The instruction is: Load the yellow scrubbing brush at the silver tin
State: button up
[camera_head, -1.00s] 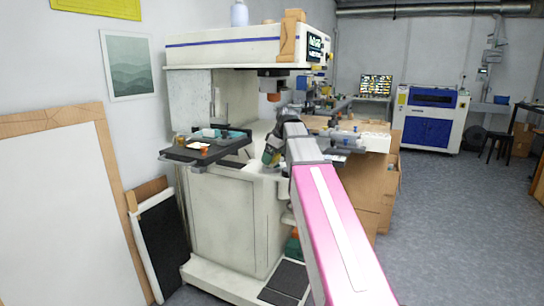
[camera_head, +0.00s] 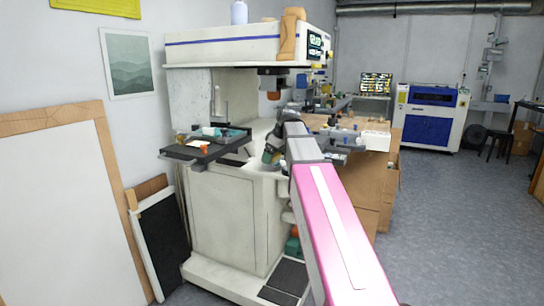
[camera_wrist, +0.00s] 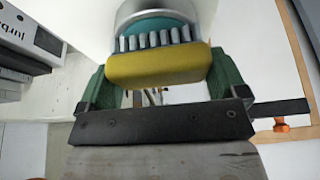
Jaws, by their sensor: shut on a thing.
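The yellow scrubbing brush (camera_wrist: 158,64) is between the green fingers of my gripper (camera_wrist: 160,78), which is shut on it. Its grey bristles (camera_wrist: 155,39) point away from my palm. Just beyond them is a round silver rim with a teal inside, which looks like the silver tin (camera_wrist: 123,13). The bristles overlap the teal area in the picture; I cannot tell if they touch it. In the head view my gripper (camera_head: 271,148) is low over the front deck of the white machine. The brush and tin are too small to make out there.
The white pad printer (camera_head: 228,215) stands in front of me. A dark tray (camera_head: 190,152) with small items sticks out to its left. A wooden workbench (camera_head: 372,185) with equipment is behind at right. Framed boards lean at left. The floor at right is open.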

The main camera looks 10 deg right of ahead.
dwell(0.6)
jog(key=shift+r, duration=3.5)
jog(key=shift+s+f+m, duration=0.35)
jog(key=shift+s+m, duration=0.1)
jog(key=shift+m, duration=0.15)
jog(key=s+f+m+h, duration=0.1)
jog(key=m, duration=0.1)
jog(key=s+f+m+t+h, duration=0.1)
jog(key=m, duration=0.2)
jog(key=s+f+m+h, duration=0.1)
jog(key=m, duration=0.1)
jog(key=shift+s+a+t, duration=0.2)
jog(key=shift+s+t, duration=0.1)
jog(key=shift+t, duration=0.1)
jog(key=m, duration=0.2)
jog(key=s+m+h, duration=0.1)
jog(key=m, duration=0.1)
jog(key=s+f+m+h, duration=0.1)
jog(key=m, duration=0.1)
jog(key=shift+s+d, duration=0.2)
jog(key=shift+s, duration=0.05)
